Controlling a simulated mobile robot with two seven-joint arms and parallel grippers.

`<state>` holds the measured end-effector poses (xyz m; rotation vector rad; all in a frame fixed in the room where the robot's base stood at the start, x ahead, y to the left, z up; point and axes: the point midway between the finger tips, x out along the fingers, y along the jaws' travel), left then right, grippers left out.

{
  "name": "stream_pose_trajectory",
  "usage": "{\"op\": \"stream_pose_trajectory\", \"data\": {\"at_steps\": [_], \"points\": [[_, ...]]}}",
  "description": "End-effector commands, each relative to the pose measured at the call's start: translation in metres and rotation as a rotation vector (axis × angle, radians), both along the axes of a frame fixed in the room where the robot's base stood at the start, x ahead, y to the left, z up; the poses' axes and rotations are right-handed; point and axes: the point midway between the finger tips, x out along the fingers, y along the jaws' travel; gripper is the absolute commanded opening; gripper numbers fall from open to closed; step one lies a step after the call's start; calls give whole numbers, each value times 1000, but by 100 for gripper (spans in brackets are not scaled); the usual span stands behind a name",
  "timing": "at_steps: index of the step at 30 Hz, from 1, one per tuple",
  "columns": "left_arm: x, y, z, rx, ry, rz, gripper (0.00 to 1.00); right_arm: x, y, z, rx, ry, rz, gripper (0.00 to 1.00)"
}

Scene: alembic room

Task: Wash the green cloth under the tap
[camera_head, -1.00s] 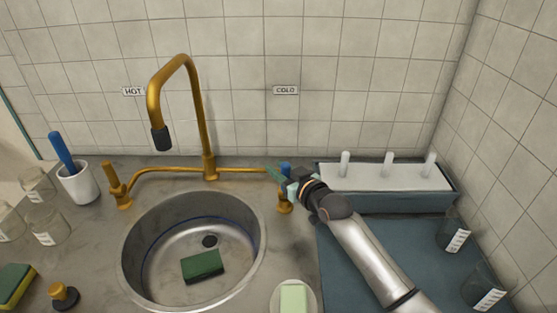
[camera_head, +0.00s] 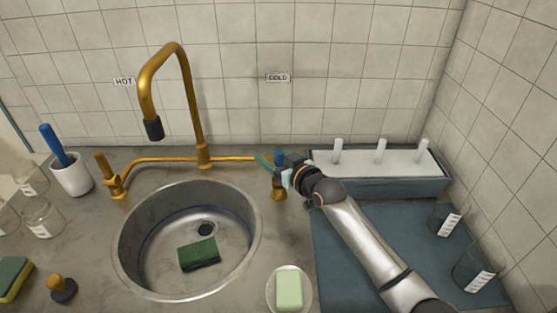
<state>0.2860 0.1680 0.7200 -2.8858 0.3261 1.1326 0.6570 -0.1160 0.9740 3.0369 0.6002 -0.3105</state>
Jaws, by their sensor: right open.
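A dark green block-shaped piece (camera_head: 198,254), which looks like the green cloth, lies in the round steel sink (camera_head: 125,275), just in front of the drain. The brass tap (camera_head: 193,100) arches over the sink, its dark nozzle (camera_head: 154,129) above the back-left part. No water shows from it. My left gripper is out of view.
The hot handle (camera_head: 113,180) stands left of the spout. A white cup (camera_head: 72,176) with a blue-handled tool, glass beakers (camera_head: 42,219) and a green-yellow sponge (camera_head: 12,279) are at left. Pale soap (camera_head: 289,290) lies front right of the sink. A rack (camera_head: 375,187) stands behind my right arm.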

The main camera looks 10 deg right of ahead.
Motion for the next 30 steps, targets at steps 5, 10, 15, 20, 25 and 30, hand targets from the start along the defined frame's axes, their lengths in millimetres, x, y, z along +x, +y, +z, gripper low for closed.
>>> {"op": "stream_pose_trajectory", "data": {"at_steps": [5, 10, 15, 20, 25, 30], "points": [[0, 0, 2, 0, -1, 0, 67, -13, -6, 2, -1, 0, -1, 61], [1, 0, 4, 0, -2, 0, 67, -38, -17, 7, -2, 1, -1, 61], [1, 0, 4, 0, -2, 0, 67, -66, -28, 14, -2, 1, -1, 61], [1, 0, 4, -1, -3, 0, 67, -89, -38, 19, -2, 1, -1, 61], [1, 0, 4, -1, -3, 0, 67, -106, -44, 23, -1, 0, -1, 61], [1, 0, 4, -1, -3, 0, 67, -112, -47, 25, 0, 0, -1, 61]]}}
